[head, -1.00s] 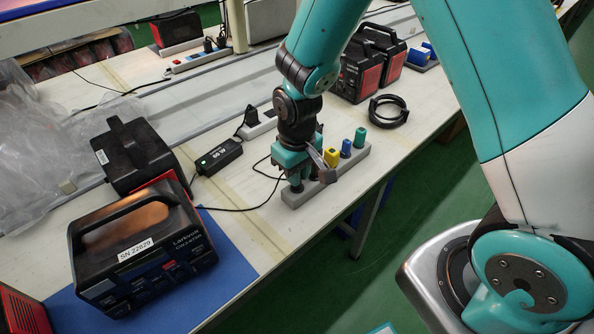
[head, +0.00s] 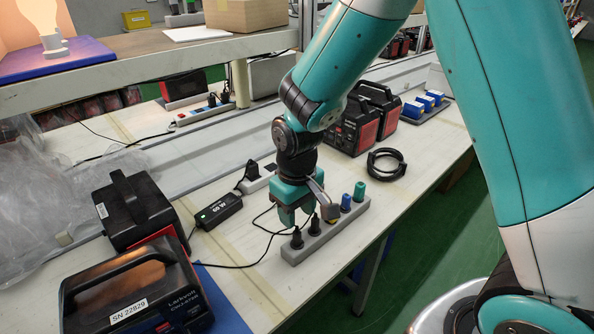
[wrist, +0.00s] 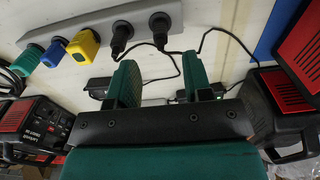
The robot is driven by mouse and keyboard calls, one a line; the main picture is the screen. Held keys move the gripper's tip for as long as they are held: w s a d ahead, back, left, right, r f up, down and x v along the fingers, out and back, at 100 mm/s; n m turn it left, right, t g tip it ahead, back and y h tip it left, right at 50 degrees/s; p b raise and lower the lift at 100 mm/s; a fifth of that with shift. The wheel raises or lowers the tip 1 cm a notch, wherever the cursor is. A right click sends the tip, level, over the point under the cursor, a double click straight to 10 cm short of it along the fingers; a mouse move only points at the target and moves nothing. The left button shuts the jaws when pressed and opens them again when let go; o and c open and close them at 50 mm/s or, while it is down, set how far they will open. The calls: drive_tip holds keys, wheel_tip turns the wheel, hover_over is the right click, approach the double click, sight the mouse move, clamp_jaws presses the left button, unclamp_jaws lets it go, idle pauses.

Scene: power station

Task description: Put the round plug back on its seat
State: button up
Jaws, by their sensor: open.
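The grey seat strip (head: 357,217) lies along the bench edge with several plugs upright in a row. At its near end stand two round black plugs, one at the very end (head: 297,239) and one beside it (head: 315,226). Both show in the wrist view, the end one (wrist: 160,25) and the other (wrist: 122,32), each with a black cord. I cannot tell how deeply they sit. Yellow (wrist: 82,48), blue (wrist: 55,52) and teal (wrist: 29,57) plugs follow. My gripper (head: 293,212) is open and empty, above and behind the black plugs; its fingers (wrist: 160,80) hold nothing.
A black 60 W adapter (head: 218,211) and a power strip (head: 259,183) lie behind. Black power units (head: 135,210) stand at left, others (head: 365,120) at the back. A coiled black cable (head: 386,162) lies right. A shelf (head: 150,60) crosses above the bench.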

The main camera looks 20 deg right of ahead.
wheel_tip(320, 180, up, 12)
drive_tip(key=s+a+r+n+y+p, duration=0.1)
drive_tip(key=s+a+r+y, duration=0.1)
drive_tip(key=s, duration=0.7)
drive_tip(key=s+a+r+n+y+p, duration=0.1)
drive_tip(key=s+a+r+n+y, duration=0.1)
drive_tip(key=s+r, duration=0.3)
drive_tip(key=s, duration=0.4)
drive_tip(key=shift+s+a+r, duration=0.3)
drive_tip(key=shift+n, duration=0.3)
